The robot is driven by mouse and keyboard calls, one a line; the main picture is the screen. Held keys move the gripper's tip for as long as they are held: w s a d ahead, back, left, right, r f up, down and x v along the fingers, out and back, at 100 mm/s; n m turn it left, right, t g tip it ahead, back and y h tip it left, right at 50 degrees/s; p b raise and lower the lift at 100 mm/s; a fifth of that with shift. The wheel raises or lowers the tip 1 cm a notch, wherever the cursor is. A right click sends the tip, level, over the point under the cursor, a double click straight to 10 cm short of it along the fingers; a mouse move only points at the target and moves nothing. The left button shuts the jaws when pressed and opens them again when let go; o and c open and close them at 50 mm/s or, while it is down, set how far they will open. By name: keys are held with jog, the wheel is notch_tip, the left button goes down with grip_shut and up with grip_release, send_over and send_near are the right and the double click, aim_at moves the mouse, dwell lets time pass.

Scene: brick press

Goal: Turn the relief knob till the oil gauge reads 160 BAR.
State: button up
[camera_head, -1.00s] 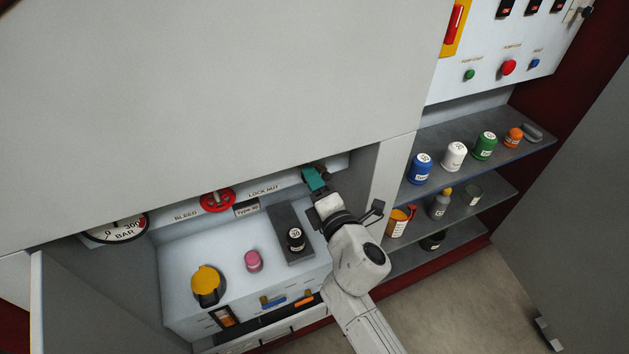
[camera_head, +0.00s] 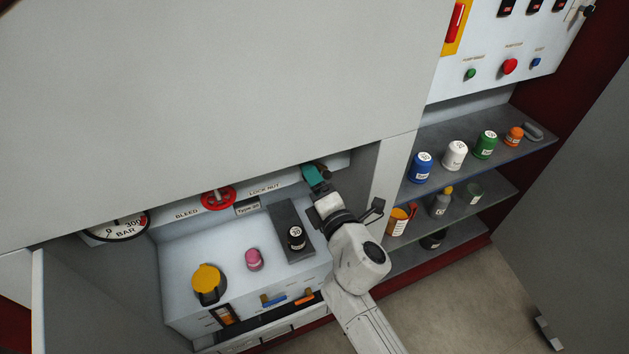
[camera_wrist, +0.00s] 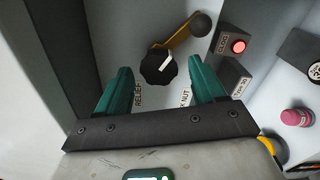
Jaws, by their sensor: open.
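The relief knob (camera_wrist: 158,66) is black and faceted with a white pointer line, near the RELIEF label in the wrist view. My gripper (camera_wrist: 160,68) is open, its teal fingers on either side of the knob's near side; I cannot tell whether they touch it. In the head view my gripper (camera_head: 316,178) is at the right end of the recess and mostly hides the knob. The oil gauge (camera_head: 118,230) is at the recess's left; 0, 300 and BAR show, but its upper part is cut off by the panel and I cannot read the needle.
A yellow lever with a dark ball (camera_wrist: 200,25) is close behind the knob. The red bleed wheel (camera_head: 218,199) is left of my gripper. Shelves (camera_head: 480,150) with containers are right.

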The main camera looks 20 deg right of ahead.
jog(key=s+b, duration=0.1)
jog(key=s, duration=0.9)
jog(key=shift+s, duration=0.4)
dwell(3.8)
jog(key=w+m+b, duration=0.1)
jog(key=w+m, duration=0.3)
jog(key=m, duration=0.2)
jog(key=w+m+b, duration=0.1)
jog(key=w+m, duration=0.4)
jog(key=m, duration=0.1)
jog(key=w+m+b, duration=0.1)
jog(key=w+m, duration=0.3)
jog(key=m, duration=0.2)
jog(key=shift+w+d+r, duration=0.15)
